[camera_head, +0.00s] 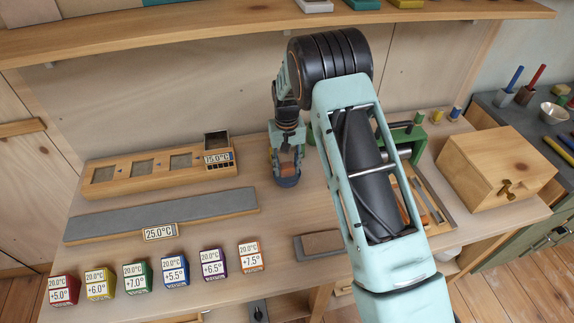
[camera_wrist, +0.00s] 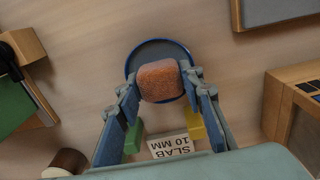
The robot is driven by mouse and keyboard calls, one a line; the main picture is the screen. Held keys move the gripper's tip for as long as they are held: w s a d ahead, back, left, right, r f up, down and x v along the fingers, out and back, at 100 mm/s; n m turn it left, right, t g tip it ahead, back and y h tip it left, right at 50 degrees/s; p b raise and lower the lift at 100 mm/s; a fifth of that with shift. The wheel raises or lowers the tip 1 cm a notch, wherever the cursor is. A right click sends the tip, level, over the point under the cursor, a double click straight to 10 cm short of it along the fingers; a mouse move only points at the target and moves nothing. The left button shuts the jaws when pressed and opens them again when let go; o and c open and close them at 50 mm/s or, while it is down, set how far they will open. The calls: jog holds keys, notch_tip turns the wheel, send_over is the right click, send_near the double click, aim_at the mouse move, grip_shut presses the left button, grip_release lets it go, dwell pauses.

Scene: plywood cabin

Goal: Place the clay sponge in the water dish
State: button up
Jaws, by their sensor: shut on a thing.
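The clay sponge (camera_wrist: 160,80), a rounded reddish-brown block, sits between the two fingers of my gripper (camera_wrist: 160,88) in the wrist view. My gripper is shut on it. The water dish (camera_wrist: 152,48), round and grey inside with a blue rim, shows directly behind the sponge in that view. In the head view my gripper (camera_head: 287,160) points down over the dish (camera_head: 288,182) on the workbench. The fingers mostly hide the sponge there. I cannot tell whether the sponge touches the dish.
A wooden rack (camera_head: 133,180) with a 75.0°C block and a long grey strip (camera_head: 150,215) lie left of the dish. Several coloured cubes line the front left. A wooden box (camera_head: 497,166) stands right. A "SLAB 10 MM" label (camera_wrist: 170,146) shows below the sponge in the wrist view.

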aim_at(287, 165)
jog(key=shift+f, duration=0.2)
jog(key=o, duration=1.1)
jog(key=shift+r, duration=0.1)
jog(key=shift+r, duration=0.15)
notch_tip(287, 165, up, 12)
jog(key=b, duration=0.1)
